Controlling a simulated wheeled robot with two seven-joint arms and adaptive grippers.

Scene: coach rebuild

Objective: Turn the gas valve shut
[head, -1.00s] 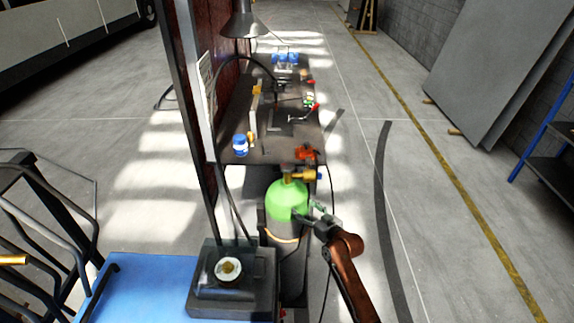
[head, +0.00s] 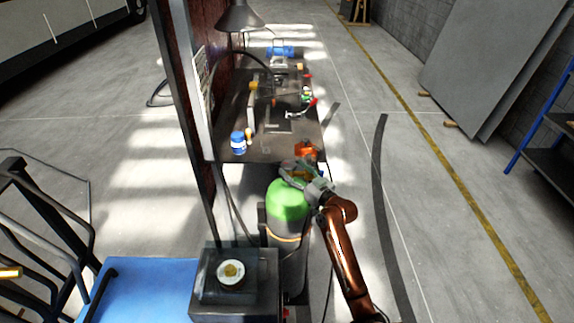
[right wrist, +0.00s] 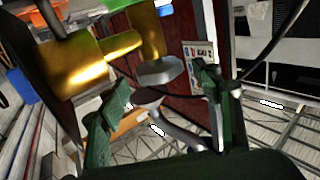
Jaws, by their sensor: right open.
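The gas cylinder (head: 287,203) stands upright, with a bright green shoulder and a grey body, at the near end of the bench. My right gripper (head: 293,172) is over its top in the head view and hides most of the valve. In the right wrist view the brass valve body (right wrist: 82,72) is close, with a grey faceted knob (right wrist: 158,70) on a brass stem. The open fingers of my right gripper (right wrist: 160,84) are on either side just below the knob; I cannot tell whether they touch it. My left gripper is not in view.
A dark bench (head: 270,145) with a blue-and-white jar (head: 238,143), an orange-red item (head: 306,150) and small tools lies beyond the cylinder. A black box (head: 230,292) stands nearer, beside a blue surface (head: 150,287).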

